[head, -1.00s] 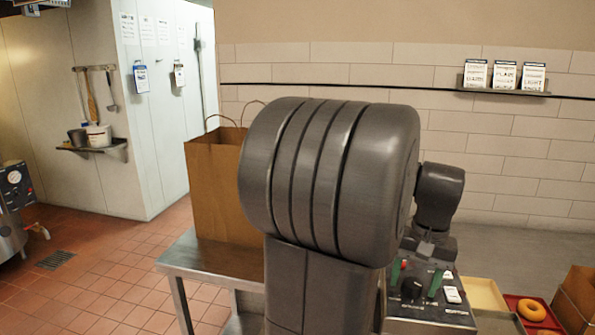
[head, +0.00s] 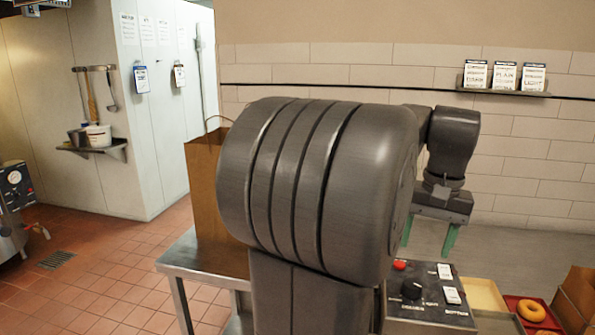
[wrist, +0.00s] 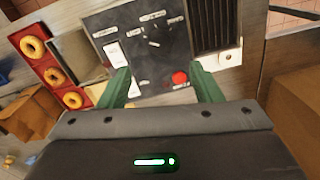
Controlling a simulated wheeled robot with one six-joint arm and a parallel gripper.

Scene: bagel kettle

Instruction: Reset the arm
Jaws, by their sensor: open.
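My gripper (head: 428,238) has two green fingers that stand apart with nothing between them. In the head view it hangs above the back of a dark control panel (head: 425,293), clear of it. The wrist view shows the fingers (wrist: 160,88) spread over the panel (wrist: 143,45), with a red button (wrist: 180,78) near the right finger. The panel also has a black knob (head: 411,289) and white switches (head: 452,295). My arm hides the left part of the panel in the head view.
A paper bag (head: 205,190) stands on the steel table (head: 190,256) at left. A red tray (head: 515,306) with a bagel (head: 531,310) is at right, beside a cardboard box (head: 580,290). Cards (head: 504,76) stand on a wall shelf. The counter behind the panel looks clear.

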